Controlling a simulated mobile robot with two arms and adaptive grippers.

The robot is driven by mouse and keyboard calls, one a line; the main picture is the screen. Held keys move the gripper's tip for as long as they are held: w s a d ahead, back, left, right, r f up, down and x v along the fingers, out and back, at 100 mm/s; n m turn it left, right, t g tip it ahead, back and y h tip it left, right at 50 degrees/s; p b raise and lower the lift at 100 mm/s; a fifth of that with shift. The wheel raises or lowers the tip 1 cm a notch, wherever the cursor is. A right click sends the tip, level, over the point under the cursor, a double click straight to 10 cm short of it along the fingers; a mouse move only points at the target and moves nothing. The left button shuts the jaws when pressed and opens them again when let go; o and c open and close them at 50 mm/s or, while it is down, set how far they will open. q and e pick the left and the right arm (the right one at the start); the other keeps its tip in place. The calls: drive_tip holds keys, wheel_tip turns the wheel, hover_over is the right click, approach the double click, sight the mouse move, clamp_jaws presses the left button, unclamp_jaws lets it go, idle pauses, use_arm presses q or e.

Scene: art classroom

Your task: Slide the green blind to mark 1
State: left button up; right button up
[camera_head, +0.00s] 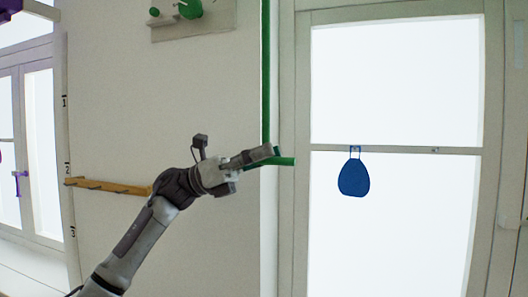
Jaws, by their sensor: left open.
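A thin green vertical strip (265,70) runs down the wall beside the right window. At its lower end a short green bar (286,161) sticks out to the right; I take these as parts of the green blind. My left gripper (268,155) is open at this bar and overlaps its left end. I cannot tell whether the fingers touch it. Mark 1 (64,101) is on the wall edge by the left window, above mark 2 (67,169) and mark 3 (73,232). No marks show beside the green strip. My right gripper is not in view.
A wooden peg rail (110,187) is on the wall behind my left arm. A board with green round parts (190,9) hangs above. A blue paddle-shaped thing (354,178) hangs at the right window. A purple handle (18,182) is on the left window.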

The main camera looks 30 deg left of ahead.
use_arm(q)
drive_tip(key=c, duration=0.5)
drive_tip(key=shift+s, duration=0.1)
clamp_jaws()
wheel_tip(320, 180, down, 25)
drive_tip(key=b, duration=2.1)
drive_tip(key=shift+b, duration=0.4)
